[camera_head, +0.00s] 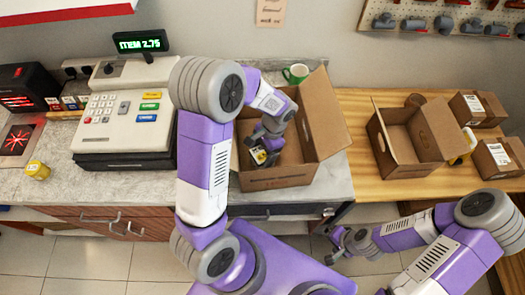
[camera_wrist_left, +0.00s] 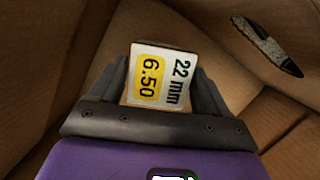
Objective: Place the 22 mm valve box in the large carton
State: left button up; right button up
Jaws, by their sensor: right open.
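The 22 mm valve box, with a white and yellow label reading "22 mm 6.50" (camera_wrist_left: 160,76), sits between the fingers of my left gripper (camera_wrist_left: 162,88). The fingers lie against both of its sides. In the head view the left gripper (camera_head: 265,147) reaches down inside the open large carton (camera_head: 275,180), and the valve box (camera_head: 258,155) shows at its tip. Brown cardboard surrounds the box in the left wrist view; whether the box touches the carton floor I cannot tell. My right gripper (camera_head: 346,243) is open and empty in front of the counter.
A cash register (camera_head: 125,110) stands left of the carton, with a small yellow item (camera_head: 37,170) further left. A green mug (camera_head: 296,73) stands behind the carton. A smaller open carton (camera_head: 405,145) and closed boxes (camera_head: 497,158) stand on the wooden counter at right.

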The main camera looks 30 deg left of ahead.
pick_arm(q)
jog(key=o, duration=0.3)
jog(key=shift+r, duration=0.1)
jog(key=v, duration=1.2)
jog(key=shift+p, duration=0.4)
jog(key=shift+r, duration=0.1)
